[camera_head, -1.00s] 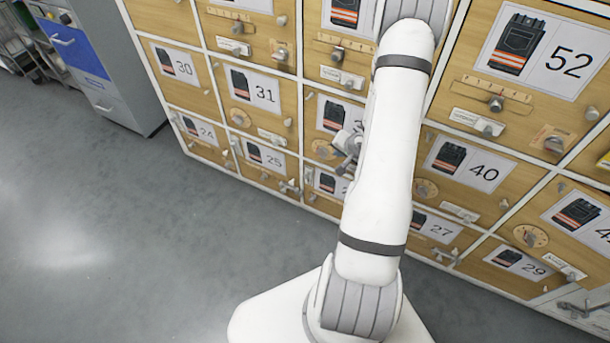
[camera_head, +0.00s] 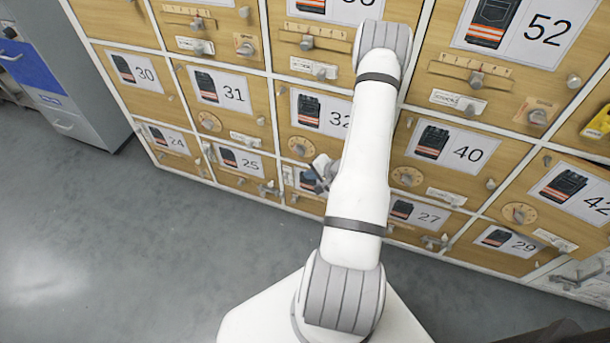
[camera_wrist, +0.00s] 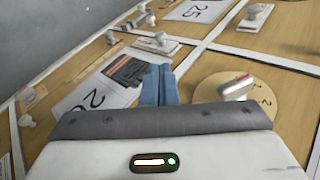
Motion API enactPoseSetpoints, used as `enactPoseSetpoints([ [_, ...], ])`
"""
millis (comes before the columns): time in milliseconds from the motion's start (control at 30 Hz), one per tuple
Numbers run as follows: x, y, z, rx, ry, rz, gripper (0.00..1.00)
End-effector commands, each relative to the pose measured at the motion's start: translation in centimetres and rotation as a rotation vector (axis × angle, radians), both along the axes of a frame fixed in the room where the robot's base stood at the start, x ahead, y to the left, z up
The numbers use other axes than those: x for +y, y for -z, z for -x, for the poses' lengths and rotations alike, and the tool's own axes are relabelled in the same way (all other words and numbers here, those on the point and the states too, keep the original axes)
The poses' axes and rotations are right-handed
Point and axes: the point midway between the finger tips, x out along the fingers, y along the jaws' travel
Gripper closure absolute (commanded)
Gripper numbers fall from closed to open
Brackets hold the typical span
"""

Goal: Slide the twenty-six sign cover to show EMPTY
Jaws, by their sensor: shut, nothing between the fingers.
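The compartment 26 card (camera_wrist: 104,85), with its dark trousers picture, lies just left of my fingers in the wrist view. A small white sign plate with a grey knob (camera_wrist: 158,40), apparently the sign cover of 26, sits beside the card, beyond my fingertips; its wording is not readable. My gripper (camera_wrist: 160,84) is shut and empty, its two blue fingers side by side over the edge of the card. Whether they touch the door I cannot tell. In the head view my gripper (camera_head: 322,170) is in front of compartment 26, and my arm covers part of that door.
A dial with a pale knob (camera_wrist: 236,88) is close to the right of my fingers. The compartment 25 card (camera_head: 240,162) and the compartment 27 card (camera_head: 420,215) are on neighbouring doors. Knobs and latches stick out all over. The grey floor (camera_head: 130,240) is clear at left.

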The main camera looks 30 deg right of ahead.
Motion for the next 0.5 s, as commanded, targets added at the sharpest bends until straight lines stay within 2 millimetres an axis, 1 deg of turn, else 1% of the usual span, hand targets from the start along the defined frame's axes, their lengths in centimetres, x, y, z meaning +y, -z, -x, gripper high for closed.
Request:
enactPoseSetpoints([
  [33, 0.4, 1.1, -0.7, 0.0, -0.006, 0.0, 1.0],
  [200, 1.4, 3.7, -3.2, 0.0, -0.006, 0.001, 1.0],
  [400, 2.5, 6.5, -5.9, 0.0, -0.006, 0.002, 1.0],
  [500, 2.8, 7.4, -6.9, 0.001, -0.005, 0.001, 1.0],
])
